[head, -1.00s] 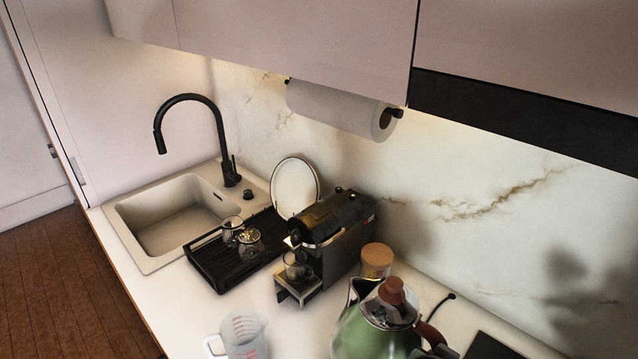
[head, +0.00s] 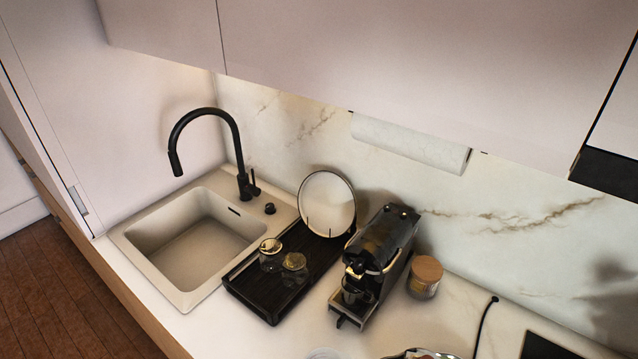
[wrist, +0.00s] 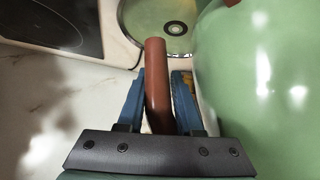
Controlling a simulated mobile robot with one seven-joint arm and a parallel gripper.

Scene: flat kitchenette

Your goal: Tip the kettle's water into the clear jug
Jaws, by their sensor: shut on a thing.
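The kettle is green with a brown handle (wrist: 155,55). Its green body (wrist: 262,75) fills the right of the wrist view. My gripper (wrist: 158,82), with blue fingers, is shut on the handle. A round plate with a dark central disc, apparently the kettle's base (wrist: 147,18), lies apart beyond the handle, so the kettle appears off it. In the head view only the top of the kettle (head: 422,354) shows at the bottom edge; my gripper is out of that view. The clear jug (head: 325,354) shows only its rim, left of the kettle. The water is not visible.
A coffee machine (head: 378,262) and a wooden-lidded jar (head: 425,277) stand behind. A black drying tray (head: 262,305) holds glasses and a round plate (head: 327,204). The sink (head: 195,240) is at left. A black hob (wrist: 50,25) is at upper left in the wrist view.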

